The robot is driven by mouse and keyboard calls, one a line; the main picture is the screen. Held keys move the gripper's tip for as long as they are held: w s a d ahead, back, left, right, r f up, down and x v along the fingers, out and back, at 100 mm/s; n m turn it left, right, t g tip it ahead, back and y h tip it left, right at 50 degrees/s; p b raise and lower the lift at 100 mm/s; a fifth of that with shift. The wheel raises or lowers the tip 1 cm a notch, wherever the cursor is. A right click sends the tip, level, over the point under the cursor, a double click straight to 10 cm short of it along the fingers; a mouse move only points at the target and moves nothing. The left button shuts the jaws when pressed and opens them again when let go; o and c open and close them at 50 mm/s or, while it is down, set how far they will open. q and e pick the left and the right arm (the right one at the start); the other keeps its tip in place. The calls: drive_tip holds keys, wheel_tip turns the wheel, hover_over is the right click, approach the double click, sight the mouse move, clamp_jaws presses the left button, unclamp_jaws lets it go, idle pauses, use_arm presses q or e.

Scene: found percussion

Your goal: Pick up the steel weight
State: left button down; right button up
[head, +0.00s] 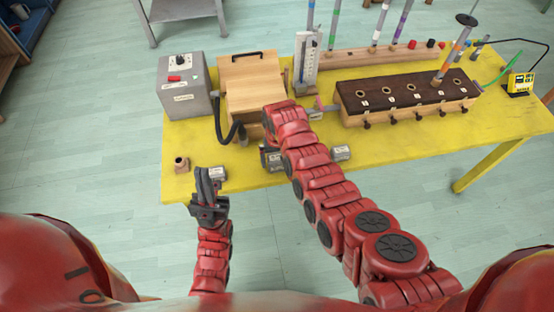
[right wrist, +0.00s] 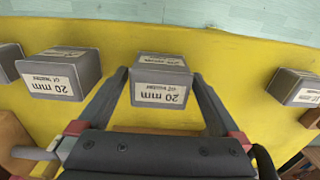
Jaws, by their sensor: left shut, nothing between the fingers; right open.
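Several grey steel weights with white labels are on the yellow table. In the right wrist view, one weight labelled "20 mm of water" (right wrist: 160,66) sits between the fingers of my right gripper (right wrist: 160,76). The fingers are open, with gaps on both sides of it. Similar weights stand to its left (right wrist: 62,68) and right (right wrist: 293,86). In the head view, one weight (head: 215,173) is near the front edge and another (head: 341,152) right of my right arm, which partly hides the right gripper.
A grey box (head: 184,95) and a wooden bellows-like box (head: 250,83) stand behind the weights. A dark-topped wooden block with pegs (head: 405,92) is to the right. A small brown fitting (head: 181,164) is at the front left. The table's right front is clear.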

drive_tip(key=shift+f, duration=0.55)
clamp_jaws()
